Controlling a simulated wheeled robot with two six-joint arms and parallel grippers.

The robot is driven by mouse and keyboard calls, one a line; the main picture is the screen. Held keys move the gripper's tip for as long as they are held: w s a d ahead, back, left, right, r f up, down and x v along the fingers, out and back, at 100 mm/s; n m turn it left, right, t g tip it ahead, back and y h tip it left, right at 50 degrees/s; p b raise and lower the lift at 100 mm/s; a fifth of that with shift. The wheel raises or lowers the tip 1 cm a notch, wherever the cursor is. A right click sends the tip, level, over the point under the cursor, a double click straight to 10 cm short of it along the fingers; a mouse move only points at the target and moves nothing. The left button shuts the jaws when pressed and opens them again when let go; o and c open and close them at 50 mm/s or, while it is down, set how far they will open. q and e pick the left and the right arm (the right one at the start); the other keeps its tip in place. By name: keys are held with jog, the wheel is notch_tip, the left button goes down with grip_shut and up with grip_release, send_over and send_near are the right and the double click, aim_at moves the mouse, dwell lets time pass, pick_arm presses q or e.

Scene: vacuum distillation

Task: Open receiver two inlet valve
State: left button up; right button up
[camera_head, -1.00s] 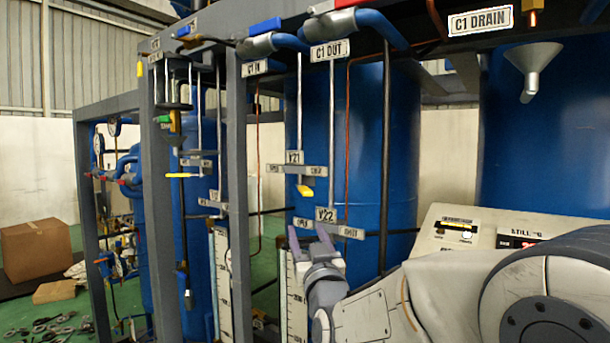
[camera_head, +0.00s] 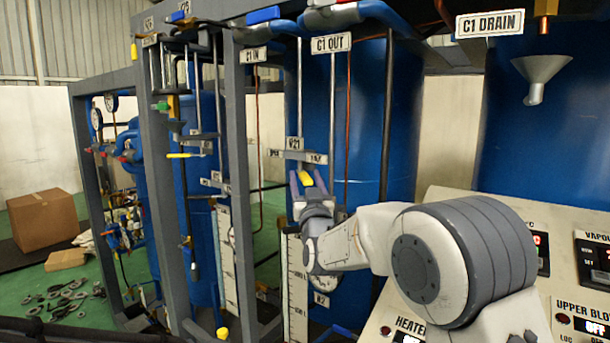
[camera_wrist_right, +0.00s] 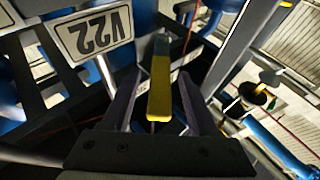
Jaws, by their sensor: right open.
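In the right wrist view the yellow handle (camera_wrist_right: 160,97) lies lengthwise between the open fingers (camera_wrist_right: 163,88), with a gap on both sides. A V22 label (camera_wrist_right: 93,33) shows at upper left there. My left gripper is not in view.
A grey frame post (camera_head: 238,170) stands left of the gripper, with thin vertical pipes close by. A white level scale (camera_head: 295,285) stands below. A control panel (camera_head: 570,250) is at right. Another yellow handle (camera_head: 183,155) is farther left. A cardboard box (camera_head: 43,220) is on the floor.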

grip_shut()
dwell(1.4)
